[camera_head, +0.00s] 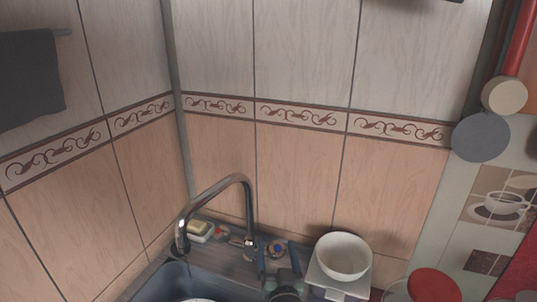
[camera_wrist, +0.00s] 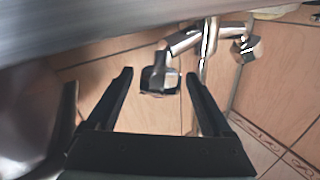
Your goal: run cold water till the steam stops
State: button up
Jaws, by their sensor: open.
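A chrome tap with a tall curved spout (camera_head: 240,180) stands at the back of the grey sink (camera_head: 150,284), its outlet over the basin. A tap handle with a bluish mark (camera_head: 277,249) is right of the spout's foot; another handle (camera_head: 223,232) is left of it. My gripper (camera_head: 278,256) is open, its dark fingers on either side of the right handle. In the wrist view a chrome handle (camera_wrist: 159,76) sits between the open fingertips (camera_wrist: 160,74), with gaps on both sides. The second handle (camera_wrist: 245,46) is beyond the right finger. I make out no water stream or steam.
A white bowl (camera_head: 344,257) stands close to the right of my gripper, and a red round lid (camera_head: 434,285) is farther right. Tiled walls close off the back. A white thing in the sink is mostly cut off.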

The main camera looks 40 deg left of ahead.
jog(key=shift+a+m+h, duration=0.15)
jog(key=shift+m+h, duration=0.15)
jog(key=shift+m, duration=0.1)
jog(key=shift+s, duration=0.1)
jog(key=shift+a+m+t+h+b, duration=0.2)
jog(key=shift+m+t+h+b, duration=0.1)
jog(key=shift+m+h+b, duration=0.25)
jog(key=shift+m+h+b, duration=0.25)
jog(key=shift+b, duration=0.25)
jog(key=shift+d+f+m+h+b, duration=0.1)
jog(key=shift+d+m+h+b, duration=0.15)
jog(key=shift+m+b, duration=0.2)
